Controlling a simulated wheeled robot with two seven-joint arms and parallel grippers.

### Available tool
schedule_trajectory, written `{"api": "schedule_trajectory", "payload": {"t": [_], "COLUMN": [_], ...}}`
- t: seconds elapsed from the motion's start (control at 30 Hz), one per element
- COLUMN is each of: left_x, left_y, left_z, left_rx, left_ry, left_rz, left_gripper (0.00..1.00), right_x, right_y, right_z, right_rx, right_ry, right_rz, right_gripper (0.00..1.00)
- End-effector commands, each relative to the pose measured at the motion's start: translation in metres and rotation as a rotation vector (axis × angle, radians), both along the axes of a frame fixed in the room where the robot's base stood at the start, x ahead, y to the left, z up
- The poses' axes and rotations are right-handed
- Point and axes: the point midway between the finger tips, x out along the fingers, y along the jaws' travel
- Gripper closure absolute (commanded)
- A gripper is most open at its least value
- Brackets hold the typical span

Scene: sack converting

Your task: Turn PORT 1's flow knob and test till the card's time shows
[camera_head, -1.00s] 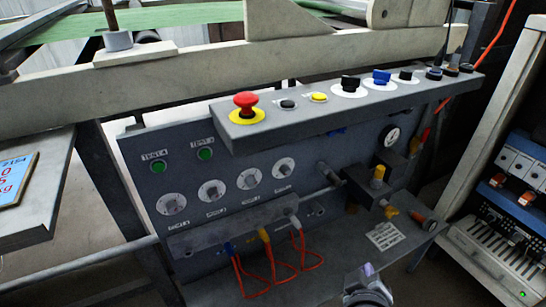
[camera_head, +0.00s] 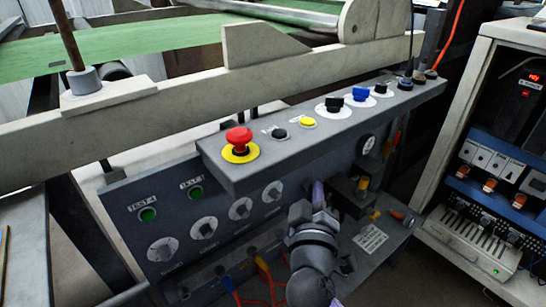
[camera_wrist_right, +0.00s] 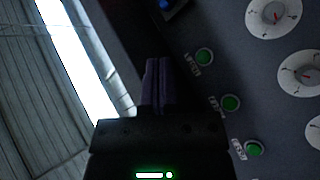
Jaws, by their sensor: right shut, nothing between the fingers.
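The grey valve panel (camera_head: 120,212) carries a row of round white flow knobs; the rightmost (camera_head: 273,191) is nearest my right gripper. Knob labels are too small to read, so I cannot tell which is PORT 1. Green test buttons (camera_head: 148,214) sit above the row; more may be hidden under the ledge. My right gripper (camera_head: 318,190) is shut and empty, in front of the panel, right of the knobs. In the right wrist view its dark fingers (camera_wrist_right: 155,85) are together, apart from the green buttons (camera_wrist_right: 231,103) and dials (camera_wrist_right: 302,73). My left gripper is out of view.
The overhanging ledge (camera_head: 225,180) carries a red emergency button (camera_head: 238,139), a yellow button (camera_head: 308,122) and several dark knobs. Orange hoses (camera_head: 265,272) hang below. A white printed label (camera_head: 370,238) lies on the lower shelf. An open electrical cabinet (camera_head: 480,110) stands right.

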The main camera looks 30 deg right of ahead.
Motion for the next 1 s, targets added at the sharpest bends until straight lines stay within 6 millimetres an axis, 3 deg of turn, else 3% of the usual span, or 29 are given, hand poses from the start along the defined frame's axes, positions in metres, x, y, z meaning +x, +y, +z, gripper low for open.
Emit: {"api": "schedule_trajectory", "payload": {"t": [0.6,1.0], "left_x": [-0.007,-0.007], "left_y": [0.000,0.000], "left_z": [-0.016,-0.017], "left_rx": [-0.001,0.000], "left_ry": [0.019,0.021], "left_rz": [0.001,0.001], "left_gripper": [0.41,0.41], "right_x": [0.078,0.086], "right_y": [0.006,0.007], "right_z": [-0.002,0.000], "right_rx": [0.002,0.000], "right_ry": [0.000,0.001], "right_rz": [0.000,0.001], "right_gripper": [1.00,1.00]}}
